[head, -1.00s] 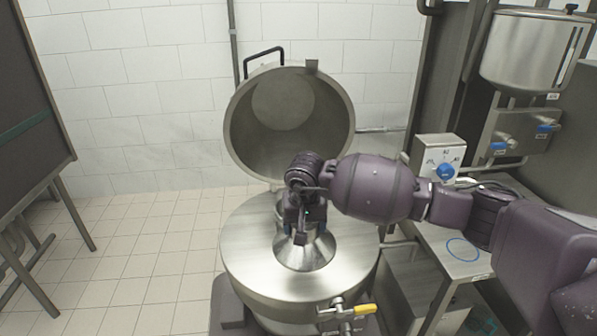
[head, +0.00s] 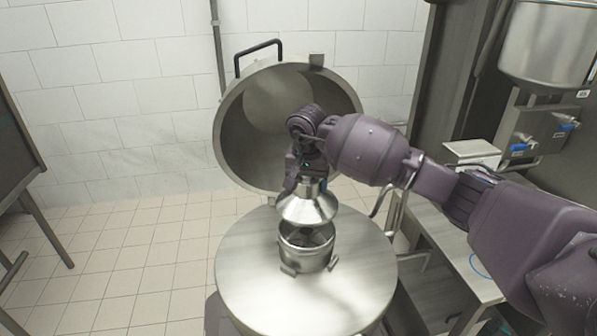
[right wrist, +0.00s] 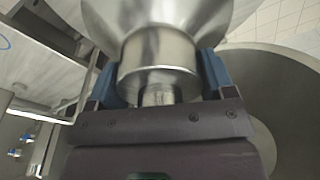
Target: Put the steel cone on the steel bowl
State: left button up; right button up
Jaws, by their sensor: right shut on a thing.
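The steel cone (head: 307,208) hangs in the middle of the head view, wide rim down. My right gripper (head: 308,183) is shut on its narrow upper neck. In the right wrist view the blue finger pads (right wrist: 213,72) flank the cone's shiny collar (right wrist: 158,58). Just below the cone is a short, open steel cylinder (head: 306,257) with small clips at its base, on the broad round steel top (head: 255,290). I cannot tell which of these is the steel bowl. The cone's lower rim overlaps the cylinder's back edge in view; contact is unclear. My left gripper is out of view.
A large round steel lid (head: 232,135) with a black handle stands open behind. A steel side table (head: 440,225) and a tank (head: 545,45) are on the right. Tiled floor (head: 110,260) is clear on the left.

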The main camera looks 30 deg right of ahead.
aim_at(307, 201)
jog(key=shift+s+f+b, duration=0.1)
jog(key=shift+f+b, duration=0.2)
jog(key=shift+f, duration=0.35)
jog(key=shift+f+b, duration=0.3)
jog(key=shift+f, duration=0.5)
jog(key=shift+f+b, duration=0.65)
jog(key=shift+f, duration=1.05)
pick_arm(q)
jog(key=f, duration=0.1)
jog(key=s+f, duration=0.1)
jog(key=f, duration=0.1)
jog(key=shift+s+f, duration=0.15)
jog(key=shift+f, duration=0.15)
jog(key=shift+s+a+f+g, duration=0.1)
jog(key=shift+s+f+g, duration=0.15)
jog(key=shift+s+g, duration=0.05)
pick_arm(e)
jog(key=shift+f, duration=0.15)
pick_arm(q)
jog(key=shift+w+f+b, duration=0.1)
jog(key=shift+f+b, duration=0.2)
pick_arm(e)
jog(key=shift+f, duration=0.45)
jog(key=o, duration=1.4)
jog(key=shift+o, duration=0.5)
jog(key=shift+f, duration=0.1)
